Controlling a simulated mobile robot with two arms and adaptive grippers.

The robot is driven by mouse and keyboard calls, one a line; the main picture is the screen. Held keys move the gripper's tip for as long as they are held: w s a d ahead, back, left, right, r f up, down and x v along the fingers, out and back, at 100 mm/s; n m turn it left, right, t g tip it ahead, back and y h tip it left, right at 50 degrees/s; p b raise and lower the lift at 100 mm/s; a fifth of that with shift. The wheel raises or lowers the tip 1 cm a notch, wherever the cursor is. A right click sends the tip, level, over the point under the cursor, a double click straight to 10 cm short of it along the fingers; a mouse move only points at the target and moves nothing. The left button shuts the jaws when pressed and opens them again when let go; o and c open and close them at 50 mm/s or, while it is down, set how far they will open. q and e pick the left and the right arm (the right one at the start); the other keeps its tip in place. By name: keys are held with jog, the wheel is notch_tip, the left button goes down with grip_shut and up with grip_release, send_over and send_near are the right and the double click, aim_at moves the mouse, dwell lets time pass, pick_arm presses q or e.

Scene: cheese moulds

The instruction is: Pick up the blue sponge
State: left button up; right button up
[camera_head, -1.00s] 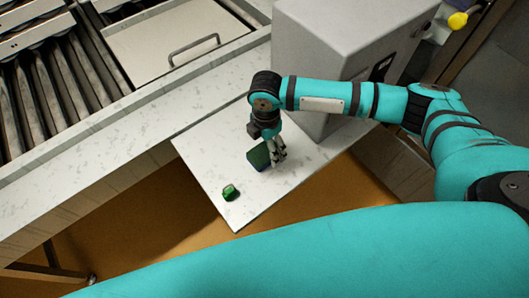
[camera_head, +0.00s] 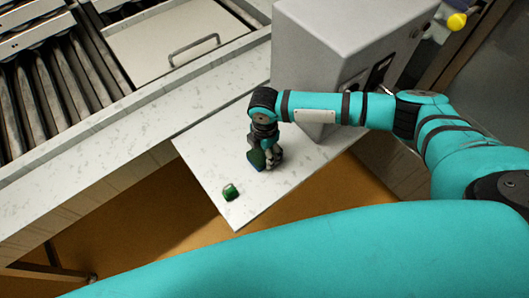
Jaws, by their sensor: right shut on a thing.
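The blue sponge (camera_head: 256,160) has a dark green face and a blue lower edge. It is on or just above the white marbled board, and I cannot tell which. My right gripper (camera_head: 269,159) points down at the sponge's right side and is shut on it. The fingers and wrist hide part of the sponge. My left gripper is not in view.
A small green object (camera_head: 230,192) lies on the white board (camera_head: 212,161), left of and nearer than the sponge. A large grey box-shaped machine (camera_head: 325,50) stands behind my right arm. A roller conveyor (camera_head: 60,85) is at the upper left. The board's front left is mostly clear.

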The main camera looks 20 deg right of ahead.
dwell(0.3)
jog(key=shift+r, duration=0.55)
notch_tip(320, 180, up, 2)
jog(key=s+d+r+b, duration=0.1)
jog(key=s+d+r, duration=0.1)
jog(key=s+d, duration=0.7)
jog(key=s, duration=0.4)
jog(key=shift+b, duration=0.4)
